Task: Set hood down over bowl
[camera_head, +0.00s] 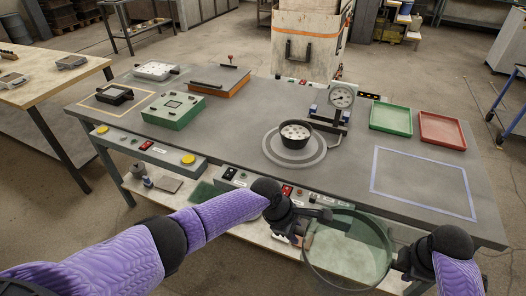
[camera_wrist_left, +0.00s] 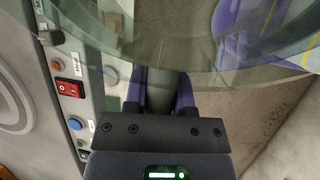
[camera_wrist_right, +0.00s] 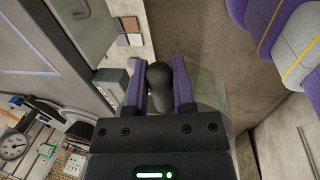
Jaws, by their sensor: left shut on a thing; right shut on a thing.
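The hood (camera_head: 345,250) is a clear, greenish glass shell with a dark round rim, held in front of the table's near edge in the head view. My left gripper (camera_head: 303,230) is shut on a dark handle at its left side. My right gripper (camera_head: 404,262) is shut on a dark handle at its right side; this handle (camera_wrist_right: 160,88) shows between the fingers in the right wrist view. The hood's glass also shows in the left wrist view (camera_wrist_left: 220,50). The bowl (camera_head: 296,138), dark with pale pieces inside, stands uncovered on a round grey plate (camera_head: 314,160), farther back than the hood.
A dial gauge (camera_head: 341,97) on a stand rises just behind and right of the bowl. Green (camera_head: 391,119) and red (camera_head: 442,131) trays lie at the back right. A green box (camera_head: 174,111) stands to the left. The outlined rectangle (camera_head: 425,182) at right is empty.

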